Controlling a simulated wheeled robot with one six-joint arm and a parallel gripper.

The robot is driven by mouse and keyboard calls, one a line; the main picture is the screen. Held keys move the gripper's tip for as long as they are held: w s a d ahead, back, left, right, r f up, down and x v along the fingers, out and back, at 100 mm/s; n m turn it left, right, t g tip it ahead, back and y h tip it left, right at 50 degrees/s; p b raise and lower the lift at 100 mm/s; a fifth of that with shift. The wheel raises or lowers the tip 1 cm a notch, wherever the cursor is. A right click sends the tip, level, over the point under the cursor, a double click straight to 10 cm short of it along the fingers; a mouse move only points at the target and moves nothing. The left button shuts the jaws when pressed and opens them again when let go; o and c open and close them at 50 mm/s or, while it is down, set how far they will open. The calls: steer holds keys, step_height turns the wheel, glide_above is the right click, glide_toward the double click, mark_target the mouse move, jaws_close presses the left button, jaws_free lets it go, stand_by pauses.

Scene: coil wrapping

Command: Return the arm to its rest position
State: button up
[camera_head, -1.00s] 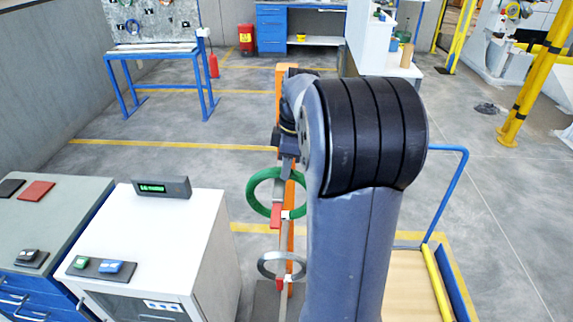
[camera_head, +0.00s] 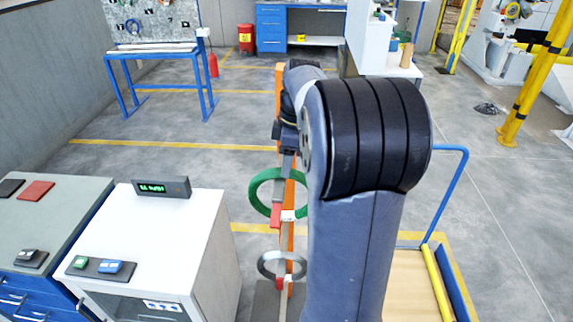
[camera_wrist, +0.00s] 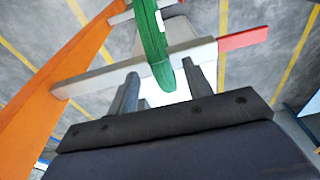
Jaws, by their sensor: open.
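My gripper (camera_wrist: 162,88) is open in the wrist view, with one finger on each side of the lower part of a green coil (camera_wrist: 148,35). I cannot tell whether the fingers touch it. The coil hangs on a pale arm (camera_wrist: 85,84) with a red tip (camera_wrist: 243,39), fixed to an orange post (camera_wrist: 58,68). In the head view the green coil (camera_head: 254,192) hangs on the upper arm of the rack, and my gripper (camera_head: 288,165) is just above it, partly hidden by my own arm.
A grey ring (camera_head: 264,268) hangs lower on the rack. A white cabinet (camera_head: 205,225) with a display (camera_head: 160,188) stands at left, beside a grey-topped bench (camera_head: 75,200). A blue-railed cart (camera_head: 455,190) is at right. Open floor lies behind the rack.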

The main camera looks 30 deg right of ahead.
step_height(320, 180, up, 9)
steer(key=d, duration=0.1)
steer(key=shift+s, duration=0.35)
steer(key=f, duration=0.3)
steer(key=a+f, duration=0.1)
steer(key=f, duration=0.6)
steer(key=shift+w+a+f+p, duration=0.15)
steer(key=shift+w+f+p, duration=0.15)
steer(key=shift+w+f, duration=0.1)
steer(key=shift+r+p, duration=0.4)
steer(key=shift+r, duration=0.5)
steer(key=shift+s+a+r, duration=0.2)
steer(key=shift+s+r, duration=0.1)
steer(key=shift+r, duration=0.3)
